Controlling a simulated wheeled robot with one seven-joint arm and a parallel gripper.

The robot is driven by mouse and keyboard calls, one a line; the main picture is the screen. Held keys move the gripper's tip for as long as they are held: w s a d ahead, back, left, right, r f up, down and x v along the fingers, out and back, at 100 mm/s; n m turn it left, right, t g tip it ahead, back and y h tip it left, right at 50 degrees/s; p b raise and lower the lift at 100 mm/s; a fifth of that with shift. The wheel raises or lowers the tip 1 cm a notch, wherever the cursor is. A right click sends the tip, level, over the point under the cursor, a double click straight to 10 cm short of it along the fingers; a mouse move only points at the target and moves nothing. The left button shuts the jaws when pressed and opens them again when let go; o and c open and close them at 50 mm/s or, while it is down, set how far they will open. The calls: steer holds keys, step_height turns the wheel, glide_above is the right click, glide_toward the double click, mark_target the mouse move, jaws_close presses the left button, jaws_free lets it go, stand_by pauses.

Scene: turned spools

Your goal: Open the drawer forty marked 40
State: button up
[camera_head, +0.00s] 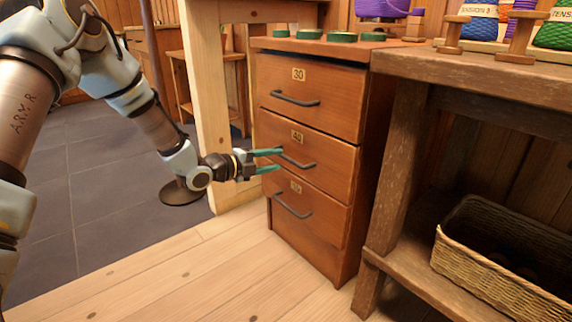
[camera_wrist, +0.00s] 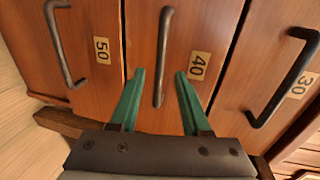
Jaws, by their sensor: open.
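The drawer marked 40 (camera_head: 325,172) is the second one down in a wooden drawer unit and looks closed. Its tag and dark bar handle (camera_head: 300,163) face my arm. In the wrist view the handle (camera_wrist: 162,60) runs upright in the picture, with the tag 40 (camera_wrist: 197,66) to its right. My gripper (camera_head: 273,160) is open with green fingers in front of this drawer. In the wrist view my gripper (camera_wrist: 158,75) has one finger on each side of the handle's lower end. I cannot tell whether the fingers touch the handle.
The drawer marked 30 (camera_head: 330,88) is above and the drawer marked 50 (camera_head: 318,208) below; both look closed. A wooden bench (camera_head: 470,68) stands close on the right, with a wicker basket (camera_head: 480,270) on its lower shelf. A wooden post (camera_head: 212,110) stands left of the unit.

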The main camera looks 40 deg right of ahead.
mark_target(284, 158)
steer(key=shift+b+x, duration=0.65)
steer(key=shift+x, duration=1.9)
jaws_close()
